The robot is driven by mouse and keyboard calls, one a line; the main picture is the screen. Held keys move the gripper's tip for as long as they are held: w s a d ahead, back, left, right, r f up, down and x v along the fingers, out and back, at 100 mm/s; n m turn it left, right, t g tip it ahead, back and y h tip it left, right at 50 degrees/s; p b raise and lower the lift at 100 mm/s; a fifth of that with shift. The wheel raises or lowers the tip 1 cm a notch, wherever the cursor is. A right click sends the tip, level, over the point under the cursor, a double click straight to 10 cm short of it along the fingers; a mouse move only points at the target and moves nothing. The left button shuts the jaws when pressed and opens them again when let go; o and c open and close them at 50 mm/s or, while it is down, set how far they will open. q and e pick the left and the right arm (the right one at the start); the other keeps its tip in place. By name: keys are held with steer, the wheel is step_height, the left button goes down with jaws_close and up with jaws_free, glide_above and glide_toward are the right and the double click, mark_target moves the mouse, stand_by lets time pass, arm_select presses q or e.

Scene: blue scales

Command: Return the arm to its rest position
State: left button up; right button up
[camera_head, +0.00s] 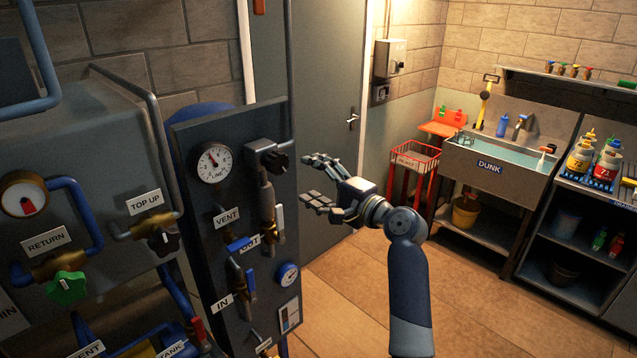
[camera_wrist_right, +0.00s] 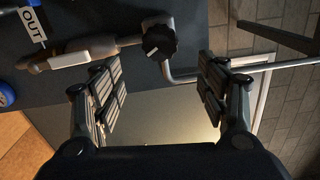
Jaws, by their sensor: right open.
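My right gripper (camera_head: 318,182) is open and empty in the head view. It points left toward the dark valve panel (camera_head: 198,160), with its fingertips a little to the right of the panel's pipe and valve. In the right wrist view both fingers (camera_wrist_right: 160,95) are spread wide with nothing between them. A black knob (camera_wrist_right: 159,42) on a grey pipe shows beyond the fingertips, apart from them. My right arm (camera_head: 408,285) comes up from the bottom of the head view. My left gripper is not in view.
A boiler-like tank (camera_head: 90,180) with pipes and a green knob (camera_head: 66,287) stands at the left. A sink (camera_head: 500,172) marked DUNK and a shelf with bottles are at the right. A red wire basket (camera_head: 413,160) stands near the door. The tiled floor (camera_head: 350,290) around my arm is clear.

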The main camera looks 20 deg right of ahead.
steer(key=shift+s+d, duration=0.25)
steer(key=shift+s, duration=0.4)
steer(key=s+a+f+n+g+h+b, duration=0.1)
steer(key=s+f+n+g+h+b, duration=0.15)
steer(key=f, duration=1.85)
steer(key=s+a+f+n+g+h+b, duration=0.1)
steer(key=f+g+b, duration=0.25)
steer(key=f, duration=1.65)
steer(key=s+a+f+n+g+b, duration=0.1)
steer(key=s+f+g, duration=0.1)
steer(key=s+f, duration=0.5)
steer(key=s+f+n+g+b, duration=0.1)
steer(key=s+f+n, duration=0.1)
steer(key=f, duration=0.8)
steer(key=s+a+f+n+g+h+b, duration=0.1)
steer(key=s+f+n+g+h+b, duration=0.2)
steer(key=s+f, duration=1.5)
steer(key=s+f+n+g+b, duration=0.1)
steer(key=s+f+n, duration=0.3)
steer(key=s, duration=0.9)
steer(key=s+f+n+g+b, duration=0.2)
steer(key=s+f, duration=0.6)
steer(key=s, duration=0.6)
steer(key=shift+s+a+n+g, duration=0.25)
steer(key=shift+n+g, duration=0.25)
steer(key=shift+n, duration=0.65)
